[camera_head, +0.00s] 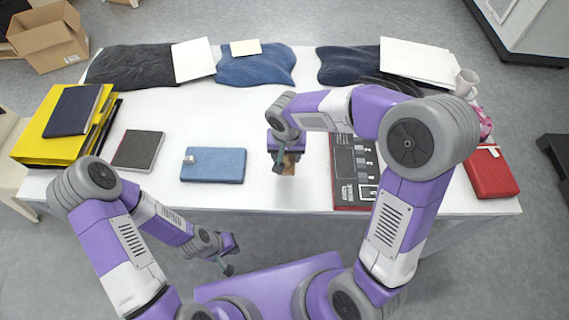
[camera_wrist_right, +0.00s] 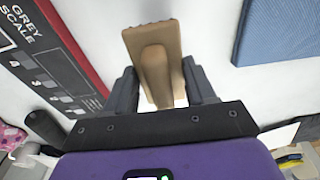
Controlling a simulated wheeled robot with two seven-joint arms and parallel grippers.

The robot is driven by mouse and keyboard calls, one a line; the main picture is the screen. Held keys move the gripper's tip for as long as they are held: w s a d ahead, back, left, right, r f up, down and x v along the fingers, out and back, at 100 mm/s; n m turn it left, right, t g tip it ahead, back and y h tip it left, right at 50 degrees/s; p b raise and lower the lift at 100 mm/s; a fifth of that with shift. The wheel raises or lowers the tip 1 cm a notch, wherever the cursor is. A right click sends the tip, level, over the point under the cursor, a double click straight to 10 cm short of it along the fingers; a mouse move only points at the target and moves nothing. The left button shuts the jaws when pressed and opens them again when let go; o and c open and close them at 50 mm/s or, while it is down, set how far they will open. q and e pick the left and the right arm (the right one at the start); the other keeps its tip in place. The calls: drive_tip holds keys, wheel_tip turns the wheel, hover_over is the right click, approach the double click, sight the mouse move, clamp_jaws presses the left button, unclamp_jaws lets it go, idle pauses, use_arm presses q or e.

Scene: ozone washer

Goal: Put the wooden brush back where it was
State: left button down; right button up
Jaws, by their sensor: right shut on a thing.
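The wooden brush (camera_wrist_right: 153,48) is between the fingers of my right gripper (camera_wrist_right: 160,88) in the right wrist view, with its handle between the two dark fingers. Whether the brush touches the table I cannot tell. My left gripper (camera_head: 231,262) hangs in front of the table's near edge, away from the brush. Its finger gap is too small to read.
A black and red grey-scale board (camera_head: 345,190) lies right of the brush, and a blue case (camera_head: 213,164) lies left. A dark book (camera_head: 137,150), yellow folders (camera_head: 45,140) and a red case (camera_head: 491,172) lie farther out. Folded clothes (camera_head: 255,68) line the back.

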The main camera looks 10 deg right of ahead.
sight(286, 161)
wheel_tip(286, 161, down, 3)
drive_tip(key=shift+s+b, duration=0.15)
drive_tip(key=shift+b, duration=0.2)
wheel_tip(286, 161, down, 5)
drive_tip(key=shift+r+b, duration=0.1)
drive_tip(key=shift+b, duration=0.8)
drive_tip(key=o, duration=0.9)
drive_tip(key=shift+o, duration=0.2)
